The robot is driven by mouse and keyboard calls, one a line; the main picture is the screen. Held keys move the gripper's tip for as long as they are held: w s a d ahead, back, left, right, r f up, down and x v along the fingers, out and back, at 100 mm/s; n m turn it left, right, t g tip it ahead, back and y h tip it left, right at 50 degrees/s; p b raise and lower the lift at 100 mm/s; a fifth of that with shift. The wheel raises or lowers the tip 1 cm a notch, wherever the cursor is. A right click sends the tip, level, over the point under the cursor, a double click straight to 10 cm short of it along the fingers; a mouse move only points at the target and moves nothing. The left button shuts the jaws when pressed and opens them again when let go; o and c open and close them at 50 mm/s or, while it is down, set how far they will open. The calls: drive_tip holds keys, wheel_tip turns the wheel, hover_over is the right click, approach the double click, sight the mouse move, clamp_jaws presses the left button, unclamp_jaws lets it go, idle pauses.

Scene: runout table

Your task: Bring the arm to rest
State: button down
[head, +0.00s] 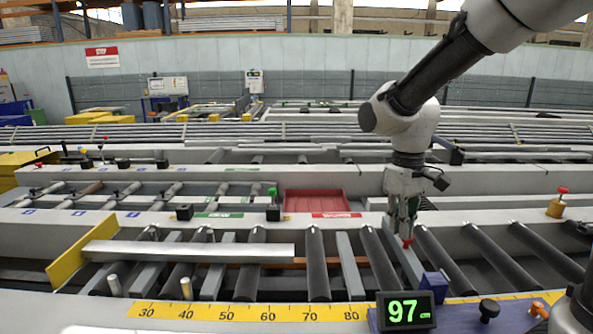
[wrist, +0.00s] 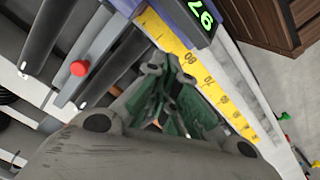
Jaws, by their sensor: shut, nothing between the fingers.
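My gripper (head: 405,225) hangs pointing down over the right part of the runout table (head: 250,311), above the dark rollers. Its fingers are together with nothing between them. In the wrist view my gripper (wrist: 175,105) shows its green inner linkage, with the yellow scale beyond it. A red knob (head: 407,242) shows right at the fingertips in the head view. In the wrist view the red knob (wrist: 80,68) stands apart, to the left of the fingers. Whether the gripper touches anything is unclear.
A pale metal bar (head: 190,250) lies across the rollers at left, by a yellow plate (head: 80,254). A display reading 97 cm (head: 405,311) stands on the front edge beside black and orange knobs. A red tray (head: 317,200) sits behind the rollers.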

drive_tip(key=s+d+r+m+t, duration=0.2)
drive_tip(key=s+d+r+m, duration=0.1)
drive_tip(key=s+d, duration=0.3)
drive_tip(key=s+d+r+m+t, duration=0.3)
drive_tip(key=s+d+r, duration=0.2)
drive_tip(key=s+d, duration=0.2)
drive_tip(key=shift+s+d+r, duration=0.3)
drive_tip(key=shift+s, duration=0.9)
